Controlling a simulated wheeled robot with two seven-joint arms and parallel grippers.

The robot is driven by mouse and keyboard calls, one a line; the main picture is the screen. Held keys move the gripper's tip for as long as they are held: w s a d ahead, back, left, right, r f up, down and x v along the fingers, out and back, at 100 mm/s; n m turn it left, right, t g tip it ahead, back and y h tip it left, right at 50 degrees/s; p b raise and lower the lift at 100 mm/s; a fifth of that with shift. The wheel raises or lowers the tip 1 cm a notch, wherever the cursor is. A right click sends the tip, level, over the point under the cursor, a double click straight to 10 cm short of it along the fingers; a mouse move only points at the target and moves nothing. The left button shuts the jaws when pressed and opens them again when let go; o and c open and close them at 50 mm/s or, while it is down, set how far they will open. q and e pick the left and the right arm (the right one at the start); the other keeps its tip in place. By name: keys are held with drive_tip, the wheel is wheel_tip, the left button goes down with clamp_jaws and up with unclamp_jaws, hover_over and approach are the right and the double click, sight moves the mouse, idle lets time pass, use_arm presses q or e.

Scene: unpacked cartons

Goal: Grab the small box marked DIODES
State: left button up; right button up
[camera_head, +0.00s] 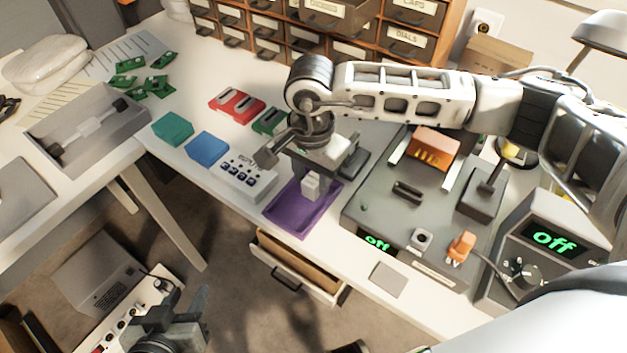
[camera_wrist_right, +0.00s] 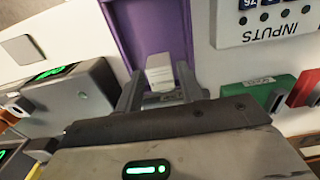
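A small white box (camera_head: 311,186) stands in the purple tray (camera_head: 284,221) at the table's front edge. In the right wrist view the box (camera_wrist_right: 160,73) shows faint print, too small to read, so I cannot confirm DIODES. My right gripper (camera_head: 309,172) is above the tray, pointing down at the box. In its wrist view, the fingers (camera_wrist_right: 158,88) are parted, with the box between or just beyond their tips and a gap on each side. My left gripper (camera_head: 178,310) hangs low at the bottom left, away from the table, with its fingers apart and empty.
A white INPUTS block (camera_head: 243,180), blue box (camera_head: 207,148) and teal box (camera_head: 173,129) lie left of the tray. A dark machine (camera_head: 400,215) with an "off" display stands to its right. A drawer cabinet (camera_head: 270,30) is behind. An open drawer (camera_head: 295,272) juts out below.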

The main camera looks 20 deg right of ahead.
drive_tip(key=shift+f, duration=1.1)
drive_tip(key=c, duration=0.8)
drive_tip(key=shift+o, duration=0.2)
drive_tip(key=shift+r, duration=0.15)
